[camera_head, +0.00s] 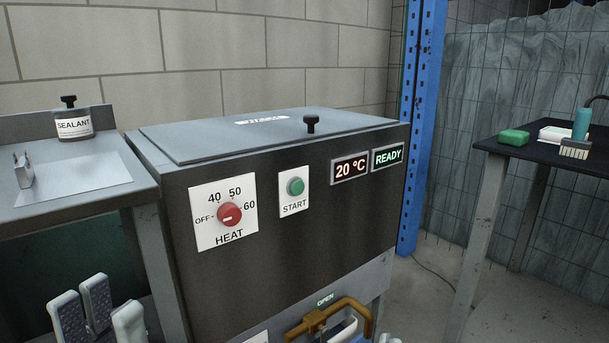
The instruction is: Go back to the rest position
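My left gripper (108,310) is at the lower left, in front of the left bench. Its pale fingers with dark pads point up and stand apart, with nothing seen between them. At the bottom edge, pale parts that look like my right gripper (388,339) just show near the brass lever (345,305). Most of it is cut off, so I cannot tell its opening or whether it touches the lever.
A steel tank (290,235) with a closed lid (260,135) fills the middle; its display reads 20 °C and READY. A sealant jar (74,124) and a small metal piece (23,170) sit on the left bench (130,185). A dark table (540,155) stands right.

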